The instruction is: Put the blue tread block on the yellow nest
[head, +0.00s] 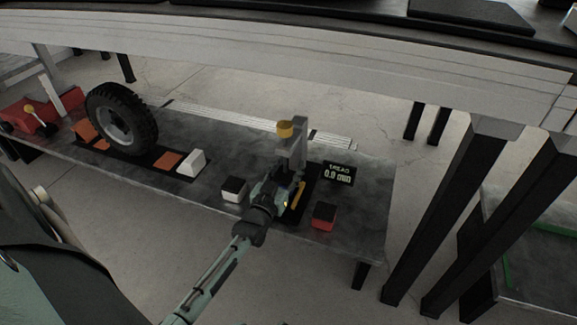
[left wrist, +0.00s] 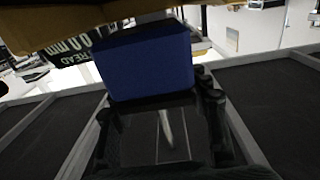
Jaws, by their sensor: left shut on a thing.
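My left gripper (head: 270,190) is at the grey gauge stand, over the dark plate on the low bench. It is shut on the blue tread block (left wrist: 147,62), which fills the middle of the left wrist view between the finger tips. The block is hidden by my gripper in the head view. A yellow strip (head: 298,194), likely part of the yellow nest, shows just right of my gripper; the rest is covered. Yellow edges (left wrist: 25,78) show close beside the block in the left wrist view. I cannot tell whether block and nest touch. My right gripper is not in view.
The gauge stand (head: 299,150) carries a yellow cap (head: 285,129). A display (head: 338,172) reads 0.0 mm. A black-and-white block (head: 234,190) stands left of my gripper, a red-and-black block (head: 324,215) right. A tyre (head: 122,119) and white block (head: 191,163) are further left.

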